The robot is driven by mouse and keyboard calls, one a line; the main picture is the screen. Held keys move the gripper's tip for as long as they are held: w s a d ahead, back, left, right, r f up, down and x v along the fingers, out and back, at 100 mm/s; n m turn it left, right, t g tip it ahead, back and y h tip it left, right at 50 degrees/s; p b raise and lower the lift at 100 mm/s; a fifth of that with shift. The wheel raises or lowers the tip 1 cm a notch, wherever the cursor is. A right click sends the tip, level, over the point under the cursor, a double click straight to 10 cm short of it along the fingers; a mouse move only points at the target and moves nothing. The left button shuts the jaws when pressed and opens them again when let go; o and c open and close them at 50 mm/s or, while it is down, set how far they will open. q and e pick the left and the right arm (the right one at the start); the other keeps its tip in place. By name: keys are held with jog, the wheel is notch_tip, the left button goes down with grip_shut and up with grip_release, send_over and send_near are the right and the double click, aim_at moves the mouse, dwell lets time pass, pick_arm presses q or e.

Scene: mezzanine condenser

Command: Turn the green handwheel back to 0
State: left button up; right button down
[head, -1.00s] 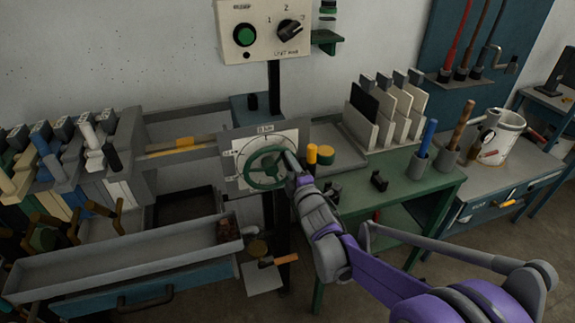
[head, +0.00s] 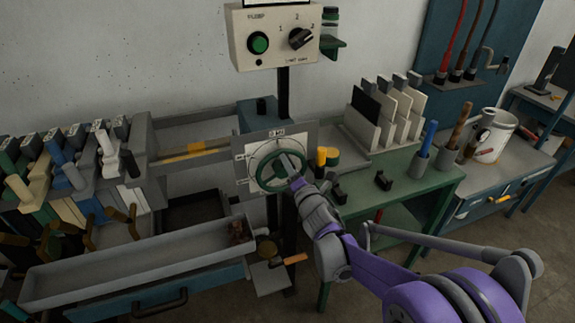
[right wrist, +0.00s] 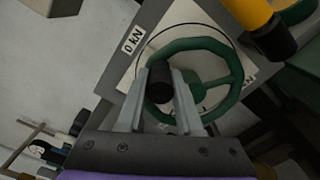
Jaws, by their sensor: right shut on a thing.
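The green handwheel (head: 276,172) stands upright in front of a pale dial plate (head: 244,152) at the middle of the head view. In the right wrist view the handwheel (right wrist: 234,100) fills the upper middle, with a "0 kN" label (right wrist: 133,38) on the plate to its upper left. My right gripper (head: 287,170) is at the wheel. In the right wrist view its two fingers (right wrist: 165,88) close on a dark knob (right wrist: 159,85) at the wheel's rim. The fingers partly hide the rim. My left gripper is not in view.
A control box (head: 275,40) with a green button hangs above the wheel. A long grey trough (head: 130,268) lies at lower left. A green bench (head: 405,182) at right holds a rack of plates (head: 388,112) and cups with tools. A yellow-orange handle (right wrist: 255,18) is close to the wheel.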

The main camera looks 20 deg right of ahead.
jog(key=shift+a, duration=0.1)
dwell(0.3)
jog(key=c, duration=0.6)
grip_release()
jog(key=s, duration=0.5)
jog(key=s+b, duration=0.1)
jog(key=s, duration=0.5)
jog(key=shift+d, duration=0.2)
jog(key=shift+w, duration=0.1)
